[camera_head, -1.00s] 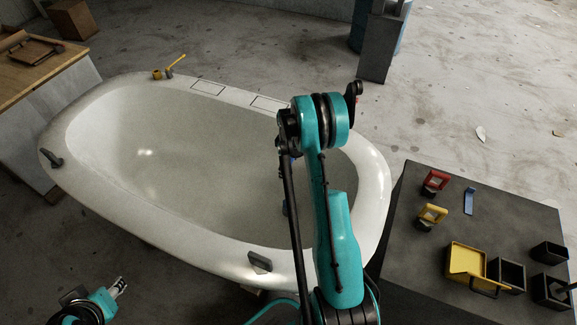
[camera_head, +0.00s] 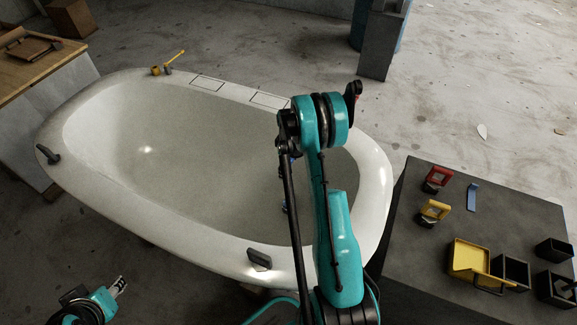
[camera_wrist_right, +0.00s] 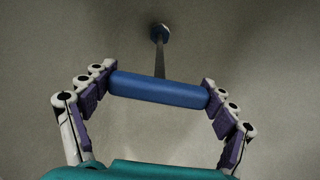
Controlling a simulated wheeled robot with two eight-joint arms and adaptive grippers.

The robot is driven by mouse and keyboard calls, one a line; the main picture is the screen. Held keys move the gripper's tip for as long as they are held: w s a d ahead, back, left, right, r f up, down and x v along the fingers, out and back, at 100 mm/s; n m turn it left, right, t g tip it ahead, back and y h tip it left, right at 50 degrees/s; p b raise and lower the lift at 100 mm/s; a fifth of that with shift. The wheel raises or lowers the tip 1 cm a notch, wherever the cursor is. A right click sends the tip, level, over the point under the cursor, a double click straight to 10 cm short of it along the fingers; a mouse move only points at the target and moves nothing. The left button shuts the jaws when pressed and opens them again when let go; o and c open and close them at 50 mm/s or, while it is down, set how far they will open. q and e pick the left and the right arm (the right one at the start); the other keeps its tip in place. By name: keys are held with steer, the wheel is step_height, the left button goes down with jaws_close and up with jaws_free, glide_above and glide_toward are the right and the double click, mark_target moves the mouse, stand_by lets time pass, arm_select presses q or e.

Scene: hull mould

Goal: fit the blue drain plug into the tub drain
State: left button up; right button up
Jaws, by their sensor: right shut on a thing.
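My right gripper (camera_wrist_right: 160,92) is shut on the blue bar handle (camera_wrist_right: 158,89) of the drain plug, with a finger at each end. A thin dark stem runs from the handle to a small blue and pale round end (camera_wrist_right: 160,33). Whether that end touches the tub floor or sits in the drain, I cannot tell. In the head view my right arm hides most of the gripper and plug inside the white tub (camera_head: 130,225); the drain is not clearly visible. My left gripper (camera_head: 119,287) is outside the tub at the lower left, and its jaw opening is unclear.
Grey fittings (camera_head: 259,258) stand on the tub rim, and a yellow tap-like part (camera_head: 172,64) is on the far rim. A dark table (camera_head: 404,241) at right holds red and yellow handled pieces, a blue strip and small bins. A wooden bench (camera_head: 36,72) stands at left.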

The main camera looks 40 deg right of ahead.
steer(key=shift+f+b, duration=0.5)
steer(key=shift+f, duration=0.15)
steer(key=o, duration=1)
steer(key=shift+r, duration=0.15)
step_height(320, 180, up, 14)
steer(key=p, duration=0.8)
stand_by(0.4)
